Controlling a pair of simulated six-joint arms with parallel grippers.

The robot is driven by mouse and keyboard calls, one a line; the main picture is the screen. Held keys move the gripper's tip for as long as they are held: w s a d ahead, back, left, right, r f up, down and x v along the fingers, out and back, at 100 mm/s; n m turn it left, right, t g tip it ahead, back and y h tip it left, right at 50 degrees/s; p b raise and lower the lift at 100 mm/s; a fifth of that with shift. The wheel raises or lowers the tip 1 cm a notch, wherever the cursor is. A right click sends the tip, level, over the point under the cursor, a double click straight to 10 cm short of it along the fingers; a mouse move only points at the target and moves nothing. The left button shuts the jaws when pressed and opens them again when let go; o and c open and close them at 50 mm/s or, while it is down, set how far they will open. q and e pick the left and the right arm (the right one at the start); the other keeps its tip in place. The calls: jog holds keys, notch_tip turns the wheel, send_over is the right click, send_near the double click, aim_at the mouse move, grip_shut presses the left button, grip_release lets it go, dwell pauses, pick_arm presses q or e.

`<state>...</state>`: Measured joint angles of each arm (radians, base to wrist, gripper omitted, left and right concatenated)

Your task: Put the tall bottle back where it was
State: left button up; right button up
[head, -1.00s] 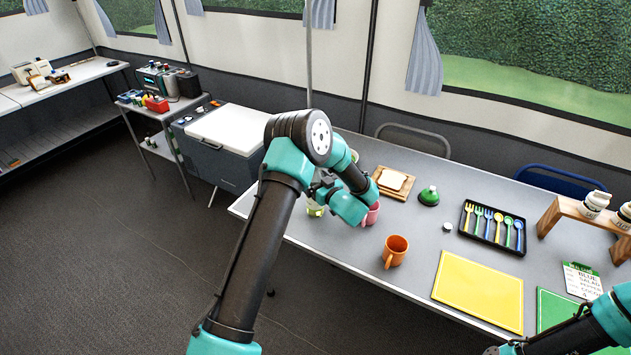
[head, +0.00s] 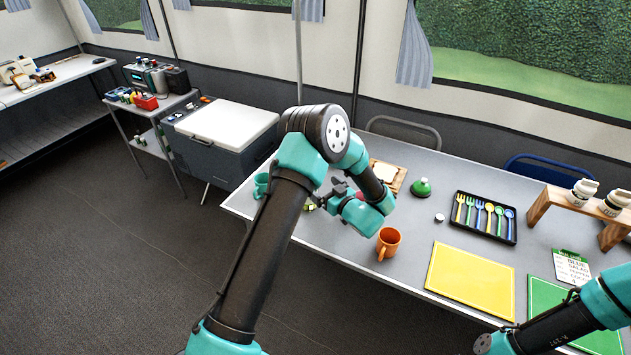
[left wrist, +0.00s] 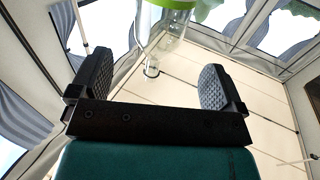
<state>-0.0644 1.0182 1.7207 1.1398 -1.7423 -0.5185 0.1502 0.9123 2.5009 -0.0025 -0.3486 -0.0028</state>
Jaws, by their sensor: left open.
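In the left wrist view a clear bottle (left wrist: 165,42) with a light-green band shows at the top, beyond and between my fingertips. It seems apart from both fingers. My left gripper (left wrist: 158,88) is open and empty. In the head view my left gripper (head: 334,190) is over the left part of the table, beside the pink mug, and partly hidden by my arm. A small yellow-green patch (head: 308,206) shows just below it; I cannot tell if it is the bottle. My right gripper is out of view; only its arm shows at bottom right.
On the grey table (head: 465,175) are a teal mug (head: 262,183), an orange mug (head: 388,242), a pink mug (head: 361,195), a bread board (head: 400,180), a green dome-shaped item (head: 421,188), a cutlery tray (head: 484,238) and a yellow mat (head: 470,283). A wooden riser (head: 545,205) stands right.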

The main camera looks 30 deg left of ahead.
pick_arm(q)
jog(key=shift+v, duration=1.45)
jog(key=shift+a, duration=0.1)
